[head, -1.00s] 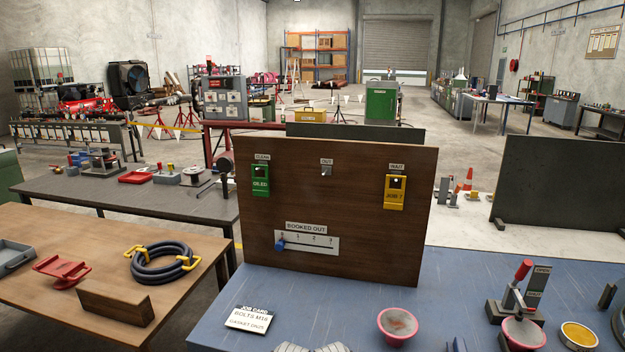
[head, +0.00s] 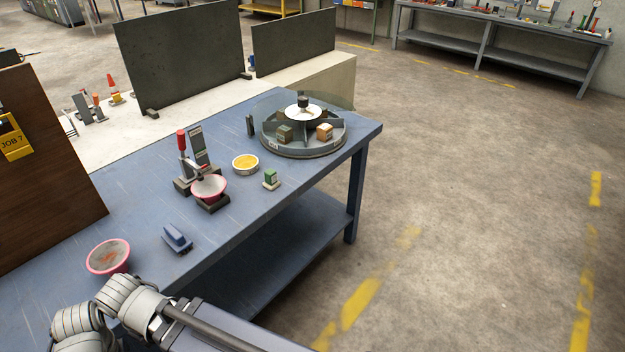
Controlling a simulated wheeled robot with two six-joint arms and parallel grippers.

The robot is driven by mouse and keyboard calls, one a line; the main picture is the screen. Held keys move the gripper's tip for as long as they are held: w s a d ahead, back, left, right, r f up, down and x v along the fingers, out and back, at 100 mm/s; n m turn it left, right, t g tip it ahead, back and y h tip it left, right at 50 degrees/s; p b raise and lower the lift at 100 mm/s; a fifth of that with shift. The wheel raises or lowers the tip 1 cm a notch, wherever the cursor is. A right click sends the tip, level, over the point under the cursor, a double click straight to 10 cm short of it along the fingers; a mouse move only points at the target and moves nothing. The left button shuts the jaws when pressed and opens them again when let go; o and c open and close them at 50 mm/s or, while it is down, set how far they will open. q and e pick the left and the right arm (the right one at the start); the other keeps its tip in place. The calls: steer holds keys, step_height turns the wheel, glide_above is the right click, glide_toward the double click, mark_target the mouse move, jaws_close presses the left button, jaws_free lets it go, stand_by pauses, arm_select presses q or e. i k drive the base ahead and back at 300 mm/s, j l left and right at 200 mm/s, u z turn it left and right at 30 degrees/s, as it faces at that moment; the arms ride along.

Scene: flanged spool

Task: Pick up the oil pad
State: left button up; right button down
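A shallow round tin with a yellow face (head: 246,164) lies on the blue bench (head: 130,203), right of the middle of its top. It looks like the oil pad, but I can read no label on it. It lies flat, with nothing on top of it. A red-handled clamp stand (head: 182,150) holding a pink-rimmed bowl (head: 208,187) is just left of it. Links of my own arm show at the lower left, but neither gripper's fingers are in view.
A divided round carousel (head: 305,150) with a clear cover and blocks inside stands at the bench's far right corner. A small green block (head: 270,178), a blue object (head: 177,238) and another pink bowl (head: 108,257) stand nearer. A wooden board (head: 40,180) rises at left.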

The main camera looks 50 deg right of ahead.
mark_target(271, 182)
steer(key=z, duration=1.35)
